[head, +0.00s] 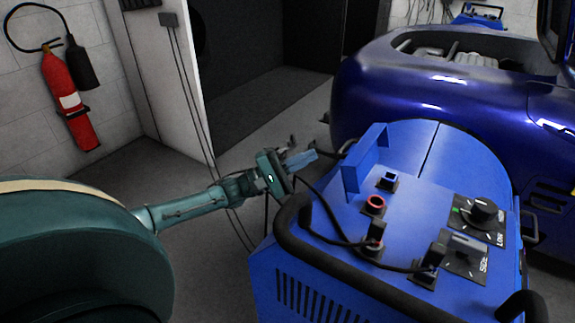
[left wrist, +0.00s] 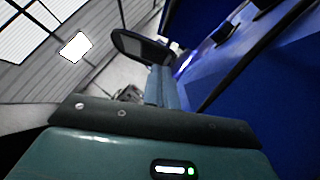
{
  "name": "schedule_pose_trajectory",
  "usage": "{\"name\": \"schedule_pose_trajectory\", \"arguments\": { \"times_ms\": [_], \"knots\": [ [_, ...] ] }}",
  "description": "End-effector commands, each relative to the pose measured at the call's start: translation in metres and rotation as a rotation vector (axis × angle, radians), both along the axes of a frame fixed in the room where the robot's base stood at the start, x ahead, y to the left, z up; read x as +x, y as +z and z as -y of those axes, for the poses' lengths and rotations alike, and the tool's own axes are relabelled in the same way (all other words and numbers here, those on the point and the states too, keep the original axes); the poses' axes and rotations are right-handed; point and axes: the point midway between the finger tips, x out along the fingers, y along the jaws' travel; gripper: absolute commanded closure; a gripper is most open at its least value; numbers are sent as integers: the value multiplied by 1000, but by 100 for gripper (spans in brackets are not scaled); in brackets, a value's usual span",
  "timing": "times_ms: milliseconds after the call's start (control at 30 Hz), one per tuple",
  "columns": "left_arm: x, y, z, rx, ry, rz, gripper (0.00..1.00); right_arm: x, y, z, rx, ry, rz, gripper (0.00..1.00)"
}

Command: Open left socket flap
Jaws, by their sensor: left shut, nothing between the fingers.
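The blue dynamometer unit (head: 330,262) stands at front right. Its sloped top carries a blue-rimmed socket (head: 390,178), a red-ringed socket (head: 375,203) and black plugs with cables (head: 428,266). I cannot tell which part is the left socket flap or whether it is open. My left gripper (head: 303,159) is shut and empty, left of the unit's raised blue plate (head: 366,160) and apart from the sockets. Its shut fingers also show in the left wrist view (left wrist: 160,88), with the blue unit (left wrist: 275,75) to their right. My right gripper is out of view.
A black tubular handle (head: 335,268) runs along the unit's near edge. Black cables hang close to my left gripper. A dark blue vehicle (head: 430,85) stands behind. A red fire extinguisher (head: 68,100) hangs on the left wall. The floor (head: 190,185) around my left forearm looks clear.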

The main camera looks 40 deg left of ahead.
Motion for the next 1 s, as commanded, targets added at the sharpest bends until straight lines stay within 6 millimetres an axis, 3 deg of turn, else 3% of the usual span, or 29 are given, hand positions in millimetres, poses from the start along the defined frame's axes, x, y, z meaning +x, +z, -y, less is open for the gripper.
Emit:
{"name": "schedule_pose_trajectory", "arguments": {
  "times_ms": [133,400,700,1000],
  "knots": [
    [23,12,18,-3,-1,4,100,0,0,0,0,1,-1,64],
    [22,27,47,0,-1,0,100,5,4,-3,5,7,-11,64],
    [22,29,51,2,0,0,100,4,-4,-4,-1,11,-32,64],
    [22,34,58,18,0,-1,100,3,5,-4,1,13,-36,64]
  ]
}}
